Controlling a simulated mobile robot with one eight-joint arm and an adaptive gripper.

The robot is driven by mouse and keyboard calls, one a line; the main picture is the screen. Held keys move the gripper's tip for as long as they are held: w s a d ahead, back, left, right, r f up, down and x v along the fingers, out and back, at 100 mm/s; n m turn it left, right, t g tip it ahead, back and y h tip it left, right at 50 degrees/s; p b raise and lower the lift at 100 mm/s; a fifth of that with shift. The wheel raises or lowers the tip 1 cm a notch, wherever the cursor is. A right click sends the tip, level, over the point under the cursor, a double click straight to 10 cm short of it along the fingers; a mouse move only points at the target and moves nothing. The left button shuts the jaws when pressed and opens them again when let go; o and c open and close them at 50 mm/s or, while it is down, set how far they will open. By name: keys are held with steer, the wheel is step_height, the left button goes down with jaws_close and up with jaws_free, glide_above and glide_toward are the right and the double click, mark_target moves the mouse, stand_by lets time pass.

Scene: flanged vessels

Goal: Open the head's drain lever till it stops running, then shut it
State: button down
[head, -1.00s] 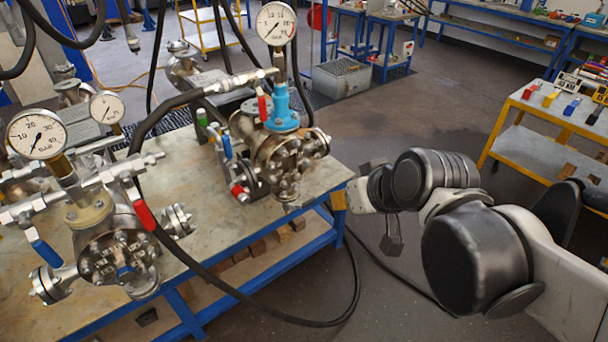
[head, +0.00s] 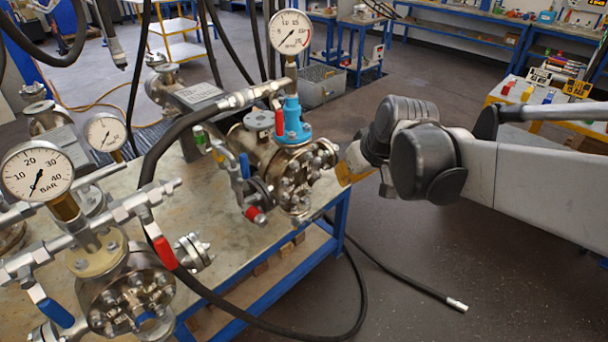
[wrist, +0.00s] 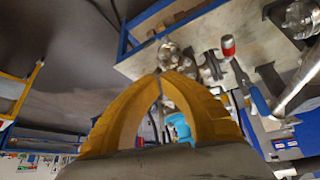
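The right vessel head (head: 290,175) is a flanged metal body on the bench with a light-blue fitting (head: 293,122) on top. A red lever (head: 279,122) stands beside that fitting. A blue lever (head: 245,165) is on the pipework at its left, above a red end (head: 255,214). In the wrist view a blue lever (wrist: 258,101) and a red end (wrist: 227,46) show at right. My gripper (wrist: 164,74) has yellow fingers with tips together, nothing seen between them. In the head view it is just right of the vessel, partly hidden by my arm. I cannot see any liquid running.
A second vessel (head: 130,295) with red and blue levers stands at front left, with gauges (head: 37,172) above. A black hose (head: 225,298) loops over the bench front, its loose end (head: 457,305) on the floor. A yellow cart (head: 494,97) stands at right.

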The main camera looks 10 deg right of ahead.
steer(key=w+f+n, duration=0.1)
steer(key=w+f, duration=0.3)
steer(key=w, duration=0.4)
steer(key=n+y+b, duration=0.3)
steer(key=b, duration=0.2)
glide_above(320, 212)
steer(key=shift+g, duration=0.3)
steer(key=f, duration=2.7)
steer(key=shift+w+a+f, duration=0.2)
steer(key=shift+w+f, duration=0.1)
steer(key=shift+w, duration=0.05)
step_height(320, 212, down, 2)
steer(key=shift+f+b, duration=0.25)
steer(key=shift+b, duration=0.55)
steer(key=shift+s+d+f+b, duration=0.2)
steer(key=shift+s+f+b, duration=0.1)
steer(key=shift+f, duration=0.35)
steer(key=shift+w+f, duration=0.1)
steer(key=shift+d+f+g, duration=0.1)
steer(key=shift+f+g, duration=0.1)
steer(key=shift+g, duration=0.1)
